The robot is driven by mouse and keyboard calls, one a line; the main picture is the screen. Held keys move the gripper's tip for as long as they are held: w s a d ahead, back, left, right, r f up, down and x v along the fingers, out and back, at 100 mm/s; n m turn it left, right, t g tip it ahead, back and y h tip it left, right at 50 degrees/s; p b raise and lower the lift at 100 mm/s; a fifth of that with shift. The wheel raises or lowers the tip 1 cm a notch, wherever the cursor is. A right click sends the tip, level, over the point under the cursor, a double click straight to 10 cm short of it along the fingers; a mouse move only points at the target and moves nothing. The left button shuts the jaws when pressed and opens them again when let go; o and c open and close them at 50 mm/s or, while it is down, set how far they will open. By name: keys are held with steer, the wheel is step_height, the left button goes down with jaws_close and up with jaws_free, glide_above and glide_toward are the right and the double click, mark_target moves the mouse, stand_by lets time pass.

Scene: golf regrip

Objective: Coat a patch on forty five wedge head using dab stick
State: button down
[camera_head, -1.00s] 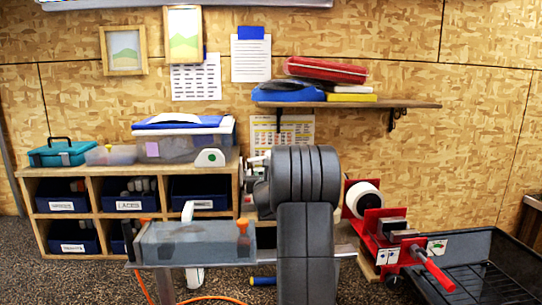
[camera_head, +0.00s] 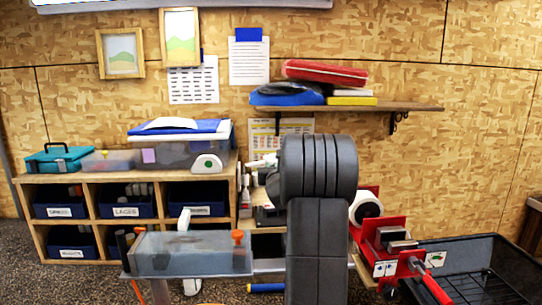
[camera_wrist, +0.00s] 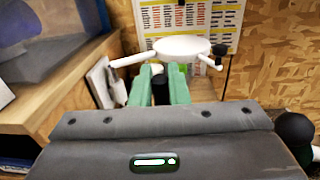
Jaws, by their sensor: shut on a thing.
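My gripper (camera_wrist: 160,90) shows in the wrist view with green fingers shut on a dark slim thing (camera_wrist: 160,93); only a short part shows, so I cannot tell if it is the dab stick. A white oval disc (camera_wrist: 181,48) with a white rod to its left is just beyond the fingertips; I cannot tell whether it touches the held thing. In the head view my own arm hides the fingers and what they hold. I cannot make out a wedge head marked forty five in either view.
A grey tray (camera_head: 160,250) with an orange-topped piece (camera_head: 238,238) stands in front. A cubby shelf (camera_head: 90,224) with blue bins is at left. A red vise (camera_head: 385,240) stands at right by a black tray (camera_head: 502,255). A wall shelf (camera_head: 420,107) is above.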

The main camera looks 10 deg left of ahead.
steer(key=shift+a+r+p, duration=0.1)
steer(key=shift+r+p, duration=0.55)
steer(key=shift+r, duration=0.8)
steer(key=shift+s+f, duration=0.1)
